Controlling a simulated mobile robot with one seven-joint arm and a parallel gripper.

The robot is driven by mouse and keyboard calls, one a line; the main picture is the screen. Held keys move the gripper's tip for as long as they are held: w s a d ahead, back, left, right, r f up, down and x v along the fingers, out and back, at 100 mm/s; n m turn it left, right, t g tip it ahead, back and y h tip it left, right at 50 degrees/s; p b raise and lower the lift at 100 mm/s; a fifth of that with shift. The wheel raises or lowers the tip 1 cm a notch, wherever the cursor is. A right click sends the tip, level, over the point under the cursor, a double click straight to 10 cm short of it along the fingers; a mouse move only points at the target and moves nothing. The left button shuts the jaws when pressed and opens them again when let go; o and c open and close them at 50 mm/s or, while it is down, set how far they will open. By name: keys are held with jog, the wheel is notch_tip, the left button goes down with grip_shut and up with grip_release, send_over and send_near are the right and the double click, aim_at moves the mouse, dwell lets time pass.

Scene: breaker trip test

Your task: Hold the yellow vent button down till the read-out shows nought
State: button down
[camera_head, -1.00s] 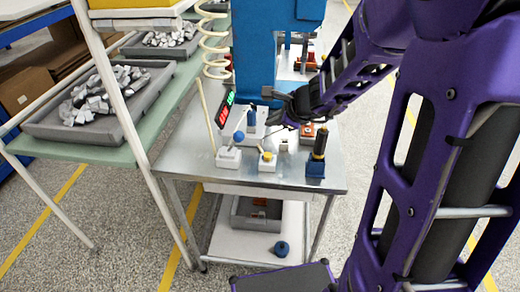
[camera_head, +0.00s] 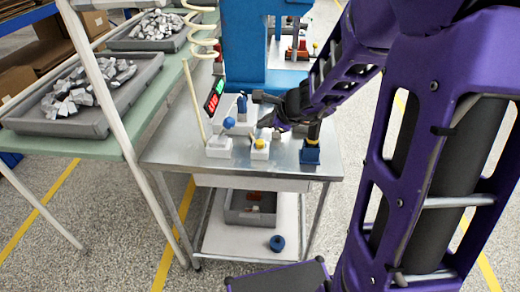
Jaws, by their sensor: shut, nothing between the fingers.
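The yellow vent button (camera_head: 260,143) sits on a small white box near the front middle of the steel table. My gripper (camera_head: 272,127) is shut and empty, just behind and above the button, slightly to its right. I cannot tell whether its tips touch the button. The read-out (camera_head: 214,95) is a dark tilted panel with red and green lit characters, behind and left of the button; its figures are too small to read.
A blue-knobbed lever (camera_head: 229,123) on a white base stands left of the button. A dark upright handle on a blue base (camera_head: 310,154) stands to the right. A blue machine column (camera_head: 245,45) rises behind. The steel table's (camera_head: 260,175) front strip is bare.

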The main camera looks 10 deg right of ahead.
aim_at(263, 144)
jog(key=shift+f+b, duration=1.15)
jog(key=shift+f, duration=0.45)
dwell(0.7)
jog(key=shift+f+b, duration=0.4)
jog(key=shift+b, duration=0.15)
jog(key=shift+f+b, duration=0.45)
jog(key=shift+f, duration=0.1)
dwell(0.4)
jog(key=shift+r, duration=0.15)
dwell(1.9)
jog(key=shift+r+p, duration=0.8)
jog(key=shift+r+p, duration=2.15)
jog(key=shift+r, duration=0.4)
